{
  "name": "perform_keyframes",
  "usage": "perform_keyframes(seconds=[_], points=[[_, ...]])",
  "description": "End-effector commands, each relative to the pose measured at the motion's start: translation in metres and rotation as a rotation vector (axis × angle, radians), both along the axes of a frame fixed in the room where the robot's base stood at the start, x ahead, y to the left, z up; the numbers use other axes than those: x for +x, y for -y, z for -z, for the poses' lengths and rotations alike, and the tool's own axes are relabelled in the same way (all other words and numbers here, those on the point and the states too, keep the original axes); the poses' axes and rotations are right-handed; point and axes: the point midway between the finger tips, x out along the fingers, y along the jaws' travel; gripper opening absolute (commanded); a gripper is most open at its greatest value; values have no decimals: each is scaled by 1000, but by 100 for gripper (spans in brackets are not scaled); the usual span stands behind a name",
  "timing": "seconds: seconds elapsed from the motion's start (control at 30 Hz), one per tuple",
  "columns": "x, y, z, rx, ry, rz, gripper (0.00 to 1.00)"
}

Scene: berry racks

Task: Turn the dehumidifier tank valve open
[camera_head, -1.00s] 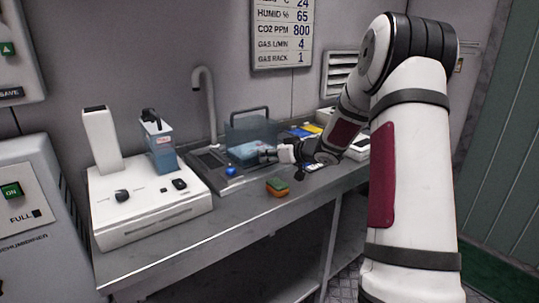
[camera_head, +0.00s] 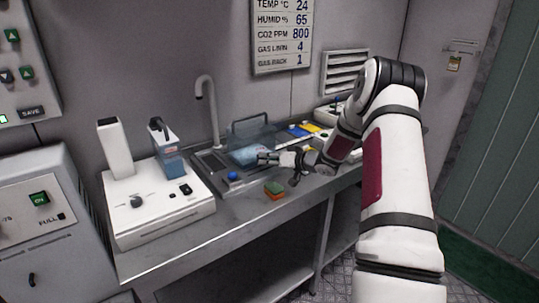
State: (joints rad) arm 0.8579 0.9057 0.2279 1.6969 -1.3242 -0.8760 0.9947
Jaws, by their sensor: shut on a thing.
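The dehumidifier (camera_head: 70,235) is the grey cabinet at the left edge, with a green ON button and a FULL label. A small dark handle (camera_head: 32,279) low on its front may be the tank valve; its setting is too small to read. My gripper (camera_head: 264,158) is far to the right of it, above the steel bench beside a translucent blue box. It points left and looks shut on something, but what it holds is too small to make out.
A white bench device (camera_head: 160,222) with a knob stands between the dehumidifier and my gripper. A green and orange sponge (camera_head: 274,188) lies near the front edge of the bench (camera_head: 240,215). A tap (camera_head: 211,110) rises behind. The floor in front is partly visible.

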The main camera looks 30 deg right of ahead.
Motion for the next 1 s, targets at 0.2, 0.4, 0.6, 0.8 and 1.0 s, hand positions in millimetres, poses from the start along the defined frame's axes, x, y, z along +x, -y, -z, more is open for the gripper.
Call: perform_keyframes(seconds=[0.2,0.4,0.6,0.8,1.0], points=[[0,0,0,18,0,-1,0],[0,0,0,17,0,0,24],[0,0,0,17,0,0,41],[-1,0,0,15,0,0,41],[-19,7,-7,14,-1,3,41]])
